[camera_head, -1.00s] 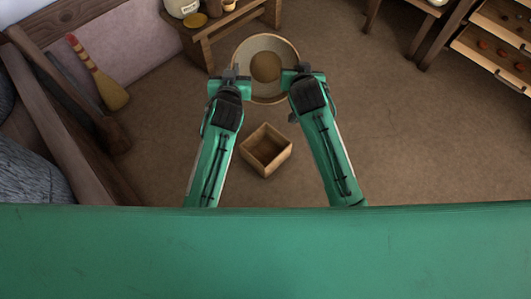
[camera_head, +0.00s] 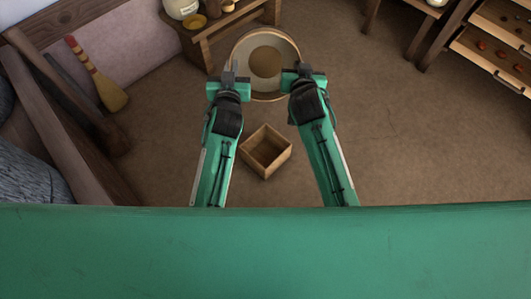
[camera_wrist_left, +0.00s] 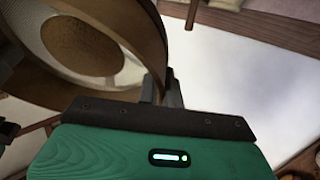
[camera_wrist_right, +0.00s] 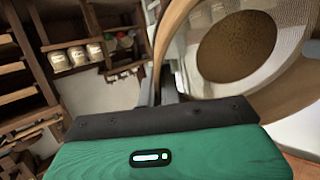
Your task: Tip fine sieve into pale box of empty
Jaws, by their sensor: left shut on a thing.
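The fine sieve (camera_head: 292,48) is a round, pale wooden hoop with a mesh floor, held above the ground beyond the box. A round brown patch of material (camera_head: 265,62) lies in its middle. My left gripper (camera_head: 233,72) is shut on its left rim, which also shows in the left wrist view (camera_wrist_left: 150,42). My right gripper (camera_head: 290,70) is at its right rim; whether its jaws are shut is unclear. The right wrist view also shows the sieve mesh (camera_wrist_right: 205,72). The pale box (camera_head: 275,168) is open-topped and stands on the floor between my forearms, nearer than the sieve. Its visible inside looks empty.
A wooden bench (camera_head: 222,32) with a jar (camera_head: 183,8) and small dishes stands just beyond the sieve at upper left. A broom (camera_head: 98,75) leans at the left. Shelving (camera_head: 462,62) stands at the right. The floor around the box is clear.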

